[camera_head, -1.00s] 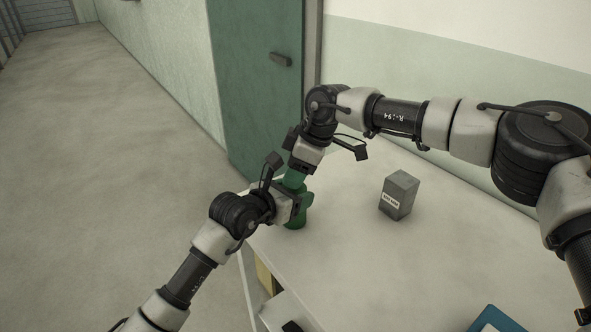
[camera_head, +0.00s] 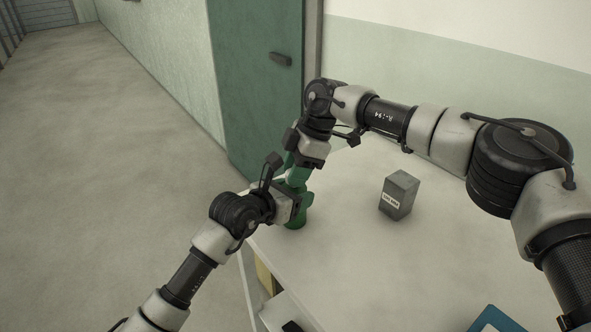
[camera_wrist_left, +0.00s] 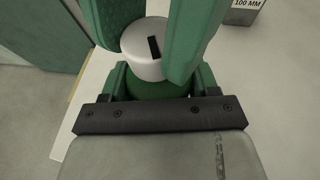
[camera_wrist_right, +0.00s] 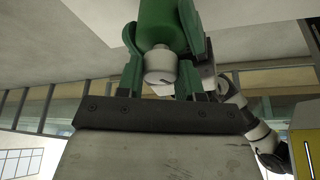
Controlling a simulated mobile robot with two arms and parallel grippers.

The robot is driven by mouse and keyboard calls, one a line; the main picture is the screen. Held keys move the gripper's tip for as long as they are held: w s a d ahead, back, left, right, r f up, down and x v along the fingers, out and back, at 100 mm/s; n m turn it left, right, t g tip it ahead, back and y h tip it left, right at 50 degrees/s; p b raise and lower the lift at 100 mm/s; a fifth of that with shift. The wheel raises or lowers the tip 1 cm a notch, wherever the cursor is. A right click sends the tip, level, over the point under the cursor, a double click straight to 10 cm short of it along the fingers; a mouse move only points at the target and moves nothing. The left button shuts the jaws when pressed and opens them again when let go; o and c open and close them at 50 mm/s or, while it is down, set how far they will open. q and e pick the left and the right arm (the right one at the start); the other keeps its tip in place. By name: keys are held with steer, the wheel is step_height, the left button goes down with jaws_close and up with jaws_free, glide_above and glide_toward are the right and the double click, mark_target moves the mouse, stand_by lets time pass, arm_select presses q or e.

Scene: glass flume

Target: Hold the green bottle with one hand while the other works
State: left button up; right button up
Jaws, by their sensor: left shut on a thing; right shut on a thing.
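The green bottle (camera_head: 295,223) stands upright on the white table near its left edge. My left gripper (camera_head: 298,202) comes in from the left and is shut on the bottle's body. The bottle's white cap (camera_wrist_left: 146,48), with a black mark on top, shows in the left wrist view and also in the right wrist view (camera_wrist_right: 160,66). My right gripper (camera_head: 294,172) is above the left one, its green fingers shut on the cap from above. The grippers hide most of the bottle in the head view.
A grey box (camera_head: 399,195) with a white label stands on the table (camera_head: 350,265) to the right of the bottle. A blue object (camera_head: 496,319) lies at the front edge of view. A green door (camera_head: 255,90) is behind. The table between is clear.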

steer(key=n+g, duration=0.1)
steer(key=n, duration=0.1)
steer(key=n+g, duration=0.1)
steer(key=n, duration=0.2)
steer(key=shift+w+h, duration=0.15)
steer(key=shift+h, duration=0.25)
steer(key=shift+n+g+h, duration=0.4)
steer(key=shift+n+h, duration=0.2)
steer(key=shift+n, duration=1.5)
steer(key=o, duration=0.7)
steer(key=shift+c, duration=0.2)
